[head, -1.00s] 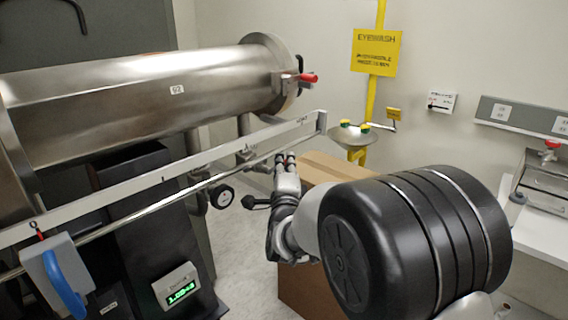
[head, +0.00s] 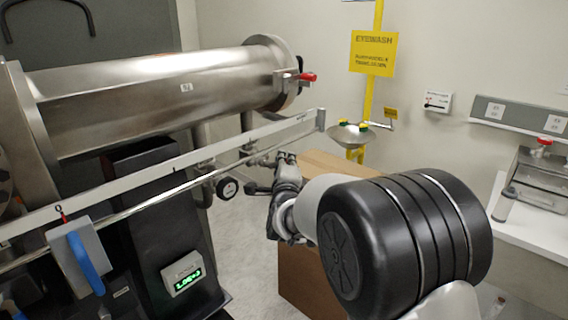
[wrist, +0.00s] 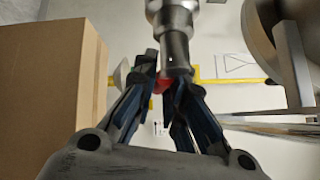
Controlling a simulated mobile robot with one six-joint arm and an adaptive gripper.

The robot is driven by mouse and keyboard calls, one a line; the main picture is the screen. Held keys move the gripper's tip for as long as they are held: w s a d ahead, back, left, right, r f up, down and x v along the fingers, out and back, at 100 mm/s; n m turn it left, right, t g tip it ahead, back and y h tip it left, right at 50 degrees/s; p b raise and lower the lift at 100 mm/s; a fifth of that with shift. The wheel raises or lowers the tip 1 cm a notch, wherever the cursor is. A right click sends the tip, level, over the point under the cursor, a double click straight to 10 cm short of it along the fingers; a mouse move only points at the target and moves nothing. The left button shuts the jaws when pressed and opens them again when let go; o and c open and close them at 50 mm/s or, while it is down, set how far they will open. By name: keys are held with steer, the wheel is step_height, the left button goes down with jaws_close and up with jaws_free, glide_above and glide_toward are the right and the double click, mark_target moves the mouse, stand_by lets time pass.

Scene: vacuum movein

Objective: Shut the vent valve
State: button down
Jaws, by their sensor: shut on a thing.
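My gripper (head: 287,158) is at the far end of my arm, just right of metal pipe fittings (head: 251,157) under the steel chamber's far end. In the wrist view, my gripper's fingers (wrist: 165,78) close around a small red part (wrist: 162,85), apparently the vent valve's handle. A metal valve body or pipe (wrist: 173,28) stands directly beyond the fingertips. The fingers hide most of the red part, so I cannot tell its angle. In the head view the vent valve's handle is hidden by my gripper.
The steel chamber (head: 160,95) has another red handle (head: 307,77) on its end. A long rail (head: 170,178) and a round gauge (head: 227,187) lie left of my gripper. A cardboard box (head: 300,275) stands close beneath my arm. The eyewash bowl (head: 350,137) is behind.

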steer(key=shift+s+a+f+m+g, duration=0.15)
steer(key=shift+f+m+g, duration=0.4)
steer(key=shift+m+g, duration=0.3)
steer(key=shift+s+a+f+m+g+p, duration=0.2)
steer(key=shift+f+m+g, duration=0.2)
steer(key=shift+m+g, duration=0.25)
steer(key=shift+s+a+f+m+g+p, duration=0.1)
steer(key=shift+s+f+m+g+p, duration=0.1)
steer(key=shift+f+m+g, duration=0.35)
steer(key=shift+r, duration=0.15)
steer(key=c, duration=1.6)
jaws_free()
steer(key=shift+c, duration=0.2)
steer(key=v, duration=0.7)
steer(key=shift+s+d+r, duration=0.15)
steer(key=shift+d+r, duration=0.05)
steer(key=shift+n, duration=0.25)
